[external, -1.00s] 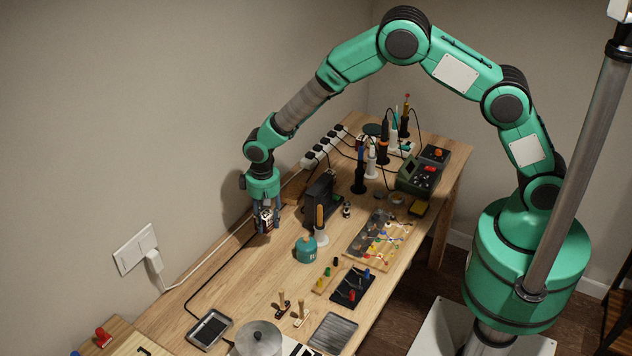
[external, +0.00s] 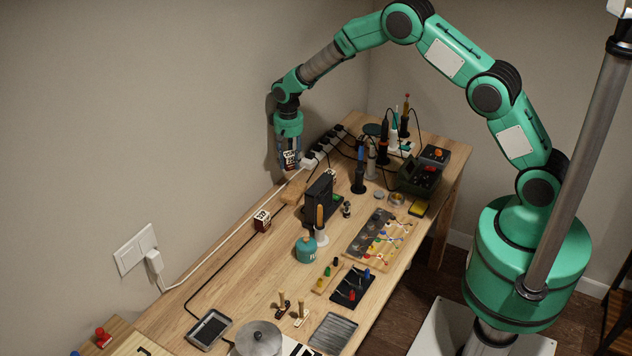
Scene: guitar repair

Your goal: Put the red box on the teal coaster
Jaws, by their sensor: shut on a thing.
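My gripper (external: 290,167) is raised above the back edge of the bench, near the wall. It is shut on a small dark box with white lettering (external: 291,158); its colour is hard to tell between the fingers. A small dark-red box with a white printed face (external: 262,221) stands on the bench, below and left of my gripper and apart from it.
A black upright device (external: 319,197), a teal canister (external: 306,250) and tools in stands (external: 359,175) crowd the middle and far bench. Bare wood lies left of the canister.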

